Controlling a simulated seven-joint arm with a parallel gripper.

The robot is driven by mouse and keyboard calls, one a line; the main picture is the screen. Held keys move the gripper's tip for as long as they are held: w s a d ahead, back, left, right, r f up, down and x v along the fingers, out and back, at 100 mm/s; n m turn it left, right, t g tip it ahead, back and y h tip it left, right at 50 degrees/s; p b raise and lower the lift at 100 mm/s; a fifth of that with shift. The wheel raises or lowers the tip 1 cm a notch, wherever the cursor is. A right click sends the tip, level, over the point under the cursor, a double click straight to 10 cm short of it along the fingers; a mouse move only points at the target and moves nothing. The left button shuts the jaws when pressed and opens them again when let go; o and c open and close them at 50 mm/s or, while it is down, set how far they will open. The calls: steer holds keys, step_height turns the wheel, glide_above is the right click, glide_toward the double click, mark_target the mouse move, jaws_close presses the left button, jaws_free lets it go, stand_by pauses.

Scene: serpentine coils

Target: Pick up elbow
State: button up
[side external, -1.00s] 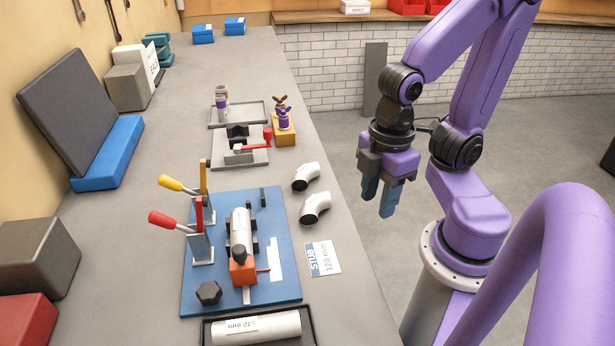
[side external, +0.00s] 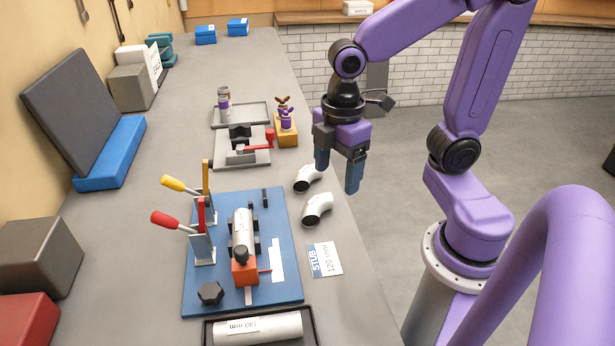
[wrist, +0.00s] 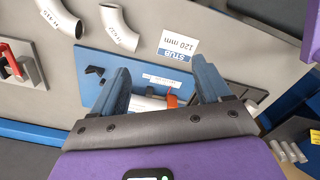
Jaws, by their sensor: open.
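Two white elbow pipes with dark open ends lie on the grey bench near its right edge, the farther elbow (side external: 307,179) and the nearer elbow (side external: 317,208). In the wrist view both lie at the top left, one elbow (wrist: 60,17) at the corner and another elbow (wrist: 119,28) beside it. My gripper (side external: 338,171) is open and empty, pointing down above the bench's right edge. Its left finger partly overlaps the farther elbow in the side view, with height between them unclear. In the wrist view my gripper (wrist: 160,68) has nothing between its blue fingers.
A blue fixture plate (side external: 277,292) with clamps and a held pipe stands left of the elbows. A stub card (side external: 325,259) lies nearer. A vise (side external: 242,157) and a yellow block (side external: 286,132) stand behind. A tray holds a long pipe (side external: 257,328).

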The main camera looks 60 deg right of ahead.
steer(key=w+d+r+n, duration=0.1)
steer(key=w+d, duration=0.1)
steer(key=w, duration=0.3)
steer(key=w+d+n, duration=0.1)
steer(key=w+d, duration=0.2)
steer(key=w, duration=0.1)
steer(key=r+n, duration=0.1)
steer(key=n, duration=0.1)
glide_above(306, 169)
step_height(306, 169, down, 17)
steer(key=shift+a, duration=0.1)
steer(key=shift+c, duration=0.2)
steer(key=c, duration=1.2)
steer(key=shift+r, duration=0.2)
